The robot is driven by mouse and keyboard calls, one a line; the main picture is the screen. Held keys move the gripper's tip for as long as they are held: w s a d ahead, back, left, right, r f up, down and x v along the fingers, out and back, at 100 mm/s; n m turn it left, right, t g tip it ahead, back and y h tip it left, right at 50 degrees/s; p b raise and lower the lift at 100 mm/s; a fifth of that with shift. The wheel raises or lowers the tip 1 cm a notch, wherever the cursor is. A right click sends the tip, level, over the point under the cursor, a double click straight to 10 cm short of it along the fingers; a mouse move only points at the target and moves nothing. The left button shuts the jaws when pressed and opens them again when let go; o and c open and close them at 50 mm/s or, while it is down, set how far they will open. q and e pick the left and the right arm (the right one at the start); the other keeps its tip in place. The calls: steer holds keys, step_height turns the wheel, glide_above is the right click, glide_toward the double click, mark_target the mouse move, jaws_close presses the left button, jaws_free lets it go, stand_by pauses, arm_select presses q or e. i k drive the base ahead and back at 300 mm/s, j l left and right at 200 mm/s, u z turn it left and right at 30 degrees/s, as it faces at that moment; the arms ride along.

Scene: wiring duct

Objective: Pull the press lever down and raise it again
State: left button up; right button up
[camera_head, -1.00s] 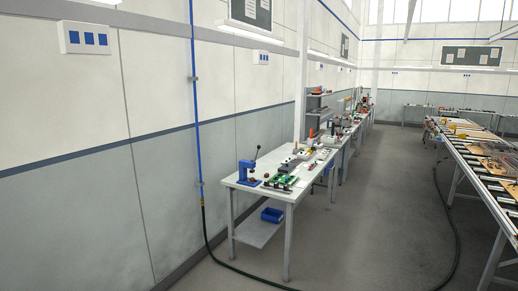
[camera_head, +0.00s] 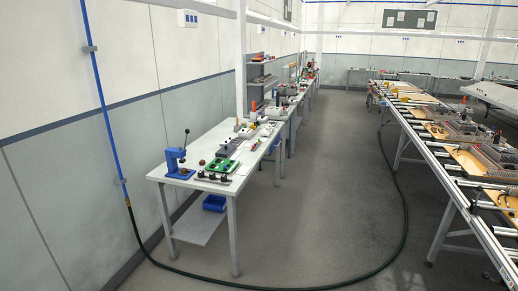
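A small blue press (camera_head: 177,161) stands upright at the near left corner of a white workbench (camera_head: 160,175), some way ahead of me. Its dark lever (camera_head: 186,137) rises above the press head and points up, with a knob at its tip. The press is small in the view, so what lies under its ram cannot be told. Neither of my grippers shows in the head view.
A green board (camera_head: 222,165) and other parts lie on the bench beside the press. A blue bin (camera_head: 214,203) sits on the lower shelf. A dark hose (camera_head: 300,287) curves across the floor. A conveyor (camera_head: 430,149) runs along the right, with open floor (camera_head: 310,180) between.

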mark_target(187, 131)
steer(key=i+l, duration=0.1)
steer(key=i, duration=0.6)
steer(key=i+l, duration=0.1)
steer(key=i, duration=0.6)
steer(key=i+l, duration=0.1)
steer(key=i, duration=0.6)
